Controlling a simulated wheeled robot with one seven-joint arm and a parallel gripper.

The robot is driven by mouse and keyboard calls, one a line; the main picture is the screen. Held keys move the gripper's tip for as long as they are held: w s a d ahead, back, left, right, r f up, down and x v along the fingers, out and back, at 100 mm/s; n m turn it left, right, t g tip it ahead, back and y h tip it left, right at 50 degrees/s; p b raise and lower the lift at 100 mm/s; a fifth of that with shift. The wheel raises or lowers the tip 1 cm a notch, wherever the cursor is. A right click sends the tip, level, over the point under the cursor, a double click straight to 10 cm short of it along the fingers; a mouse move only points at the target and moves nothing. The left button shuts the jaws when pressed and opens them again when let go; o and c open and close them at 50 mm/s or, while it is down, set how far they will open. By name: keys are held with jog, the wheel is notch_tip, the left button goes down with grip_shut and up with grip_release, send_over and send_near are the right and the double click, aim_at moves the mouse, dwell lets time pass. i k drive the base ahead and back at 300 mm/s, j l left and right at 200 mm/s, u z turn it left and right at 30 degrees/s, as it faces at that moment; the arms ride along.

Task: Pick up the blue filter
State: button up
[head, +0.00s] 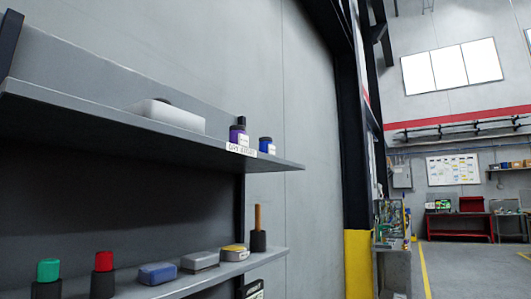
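Two blue things show in the head view, and I cannot tell for sure which is the blue filter. A blue flat block (157,273) with rounded corners lies on the lower shelf (215,279), between a red-topped piece and a grey block. A small blue jar (266,145) with a pale label stands near the right end of the upper shelf (60,97). My gripper is not in view.
A yellow-based column (357,262) stands right; open floor (470,270) lies beyond.

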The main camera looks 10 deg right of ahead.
aim_at(266, 143)
jog(key=u, duration=0.65)
jog(key=l+u, duration=0.75)
jog(key=l, duration=0.2)
jog(key=l+u, duration=0.4)
